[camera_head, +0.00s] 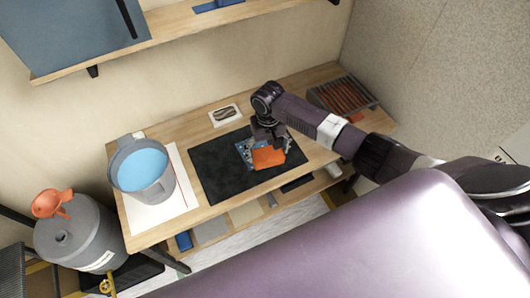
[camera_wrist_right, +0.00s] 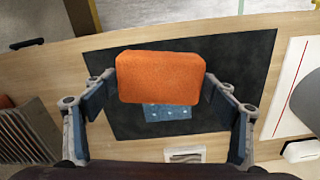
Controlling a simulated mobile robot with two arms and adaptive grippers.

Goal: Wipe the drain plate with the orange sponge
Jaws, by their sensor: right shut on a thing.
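My right gripper (camera_head: 268,141) is shut on the orange sponge (camera_head: 268,158). In the right wrist view the sponge (camera_wrist_right: 160,77) sits between the two fingertips. The drain plate (camera_head: 242,152) is a small blue plate with light dots, lying on the black mat. The sponge hides part of it; its uncovered part also shows in the right wrist view (camera_wrist_right: 167,112). I cannot tell whether the sponge touches the plate. My left gripper is not in view.
The black mat (camera_head: 215,172) lies on a wooden table (camera_head: 220,207). A grey bucket of blue liquid (camera_head: 141,170) stands on a white sheet at the left. A slatted rack (camera_head: 343,95) is at the right, and a small framed item (camera_head: 225,115) lies behind the mat. A shelf hangs above.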

